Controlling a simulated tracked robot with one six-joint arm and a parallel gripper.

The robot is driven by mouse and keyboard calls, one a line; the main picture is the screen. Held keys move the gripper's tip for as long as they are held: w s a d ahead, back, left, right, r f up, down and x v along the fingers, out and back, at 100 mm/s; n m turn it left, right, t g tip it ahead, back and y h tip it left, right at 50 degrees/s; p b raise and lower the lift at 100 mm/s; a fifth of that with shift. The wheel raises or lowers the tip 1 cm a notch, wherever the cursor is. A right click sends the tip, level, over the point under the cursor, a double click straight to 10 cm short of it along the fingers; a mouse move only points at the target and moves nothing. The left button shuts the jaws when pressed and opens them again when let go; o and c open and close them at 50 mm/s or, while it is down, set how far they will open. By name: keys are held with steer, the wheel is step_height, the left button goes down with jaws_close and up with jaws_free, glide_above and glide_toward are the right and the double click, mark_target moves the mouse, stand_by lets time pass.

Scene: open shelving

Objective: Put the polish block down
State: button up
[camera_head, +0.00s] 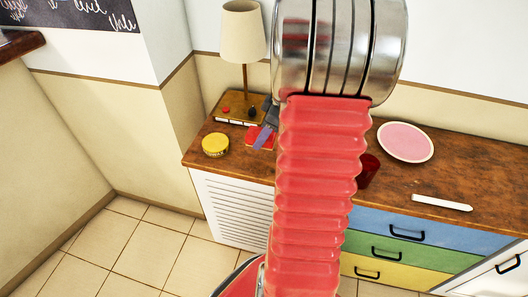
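My gripper (264,136) is mostly hidden behind my red ribbed arm. Only a dark grey part and a purplish finger-like piece show, over the left part of the wooden counter. A small flat red block (254,133) shows right beside that piece, partly covered by it. It may be the polish block, but I cannot tell for sure. I cannot see whether the gripper holds it or whether it rests on the counter. A round yellow tin (215,145) stands on the counter to the left of it.
The wooden counter (400,189) also bears a lamp (243,32) on a wooden base at the back, a pink plate (405,141), a dark red cup (368,170) partly behind my arm, and a white stick (442,202). Bare wood lies around the plate.

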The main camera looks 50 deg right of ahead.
mark_target(258, 157)
steer(key=shift+f, duration=1.95)
steer(key=shift+f, duration=1.85)
steer(key=shift+f, duration=0.1)
steer(key=o, duration=1)
steer(key=v, duration=1.2)
